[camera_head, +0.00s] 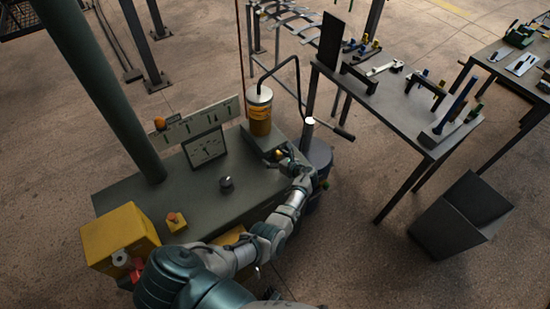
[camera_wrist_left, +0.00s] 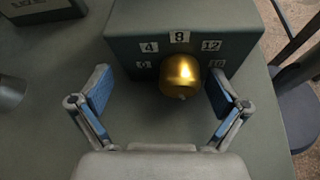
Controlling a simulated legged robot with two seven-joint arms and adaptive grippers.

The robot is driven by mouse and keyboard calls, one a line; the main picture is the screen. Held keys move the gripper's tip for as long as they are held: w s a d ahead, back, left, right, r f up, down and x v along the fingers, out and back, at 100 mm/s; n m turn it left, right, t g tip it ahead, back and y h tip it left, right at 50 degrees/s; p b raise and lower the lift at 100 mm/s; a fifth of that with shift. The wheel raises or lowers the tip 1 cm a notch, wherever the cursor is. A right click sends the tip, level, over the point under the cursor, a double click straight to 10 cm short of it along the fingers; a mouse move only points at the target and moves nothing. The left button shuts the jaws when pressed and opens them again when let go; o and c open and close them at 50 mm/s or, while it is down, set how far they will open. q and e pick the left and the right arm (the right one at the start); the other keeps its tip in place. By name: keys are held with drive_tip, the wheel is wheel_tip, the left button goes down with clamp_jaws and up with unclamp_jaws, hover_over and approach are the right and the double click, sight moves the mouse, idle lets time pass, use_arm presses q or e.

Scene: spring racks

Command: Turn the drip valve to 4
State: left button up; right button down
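The drip valve is a gold, rounded knob (camera_wrist_left: 181,73) on the front of a dark grey-green box (camera_wrist_left: 180,15). White labels are arranged in an arc around it: 4 (camera_wrist_left: 149,47), 8 (camera_wrist_left: 179,36) and 12 (camera_wrist_left: 211,45) are readable, and the lower side labels are small and hard to read. I cannot tell which number the knob points to. My left gripper (camera_wrist_left: 160,88) is open and empty, its blue-padded fingers on either side of the knob, apart from it. In the head view the gripper (camera_head: 291,163) is at the bench's right end, beside the knob (camera_head: 278,153).
A yellow-gold canister (camera_head: 260,112) stands behind the valve box (camera_head: 256,141). The bench (camera_head: 148,198) also holds a dial panel (camera_head: 206,148), a small dark knob (camera_head: 226,183) and an orange-topped block (camera_head: 175,221).

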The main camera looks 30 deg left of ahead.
sight(280, 157)
use_arm(q)
drive_tip(key=d, duration=0.1)
drive_tip(key=d+r, duration=0.1)
drive_tip(key=w+d, duration=0.1)
drive_tip(key=d, duration=0.1)
drive_tip(key=shift+r, duration=0.15)
drive_tip(key=c, duration=1.2)
drive_tip(key=shift+s+a+r, duration=0.1)
drive_tip(key=shift+r, duration=0.05)
clamp_jaws()
drive_tip(key=shift+c, duration=1.4)
unclamp_jaws()
drive_tip(key=shift+s+a, duration=0.2)
drive_tip(key=shift+a, duration=0.65)
drive_tip(key=shift+w+a+f, duration=0.2)
drive_tip(key=shift+w+f, duration=0.2)
